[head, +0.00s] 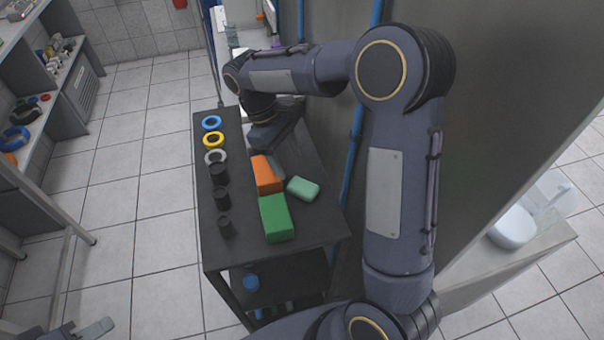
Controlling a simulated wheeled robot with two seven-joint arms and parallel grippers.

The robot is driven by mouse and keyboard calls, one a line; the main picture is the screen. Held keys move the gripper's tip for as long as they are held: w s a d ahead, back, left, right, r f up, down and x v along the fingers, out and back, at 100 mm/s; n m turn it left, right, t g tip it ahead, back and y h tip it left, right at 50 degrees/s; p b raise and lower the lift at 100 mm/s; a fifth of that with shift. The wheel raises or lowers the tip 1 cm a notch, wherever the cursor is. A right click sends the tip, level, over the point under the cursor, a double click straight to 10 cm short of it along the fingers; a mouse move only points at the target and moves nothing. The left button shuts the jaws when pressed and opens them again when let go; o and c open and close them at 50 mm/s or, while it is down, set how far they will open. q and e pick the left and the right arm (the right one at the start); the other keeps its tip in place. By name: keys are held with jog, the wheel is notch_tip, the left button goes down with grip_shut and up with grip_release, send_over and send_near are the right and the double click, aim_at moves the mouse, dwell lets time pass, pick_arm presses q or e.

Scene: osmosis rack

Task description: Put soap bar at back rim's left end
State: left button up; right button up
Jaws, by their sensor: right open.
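A mint-green rounded bar (303,188), which looks like the soap bar, lies flat on the dark top of the rack (300,234), near its right edge. My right gripper (276,146) is over the far part of the rack top, beyond the bar and apart from it. It is open and holds nothing that I can see; its fingers are partly hidden and small. The far end of the rack top is partly covered by my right arm. A grey part of my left gripper (92,329) shows at the bottom left edge, too cut off to read.
An orange block (266,174) and a green block (276,218) lie left of the bar. Blue (211,122), yellow (213,139) and grey rings and several black cylinders line the left side. A blue pipe (355,155) and wall stand close on the right.

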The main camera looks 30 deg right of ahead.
aim_at(300, 184)
jog(key=x, duration=0.7)
jog(key=shift+d+f+p, duration=0.1)
jog(key=shift+f+p, duration=0.2)
jog(key=shift+p, duration=0.05)
jog(key=c, duration=0.9)
jog(key=shift+r, duration=0.1)
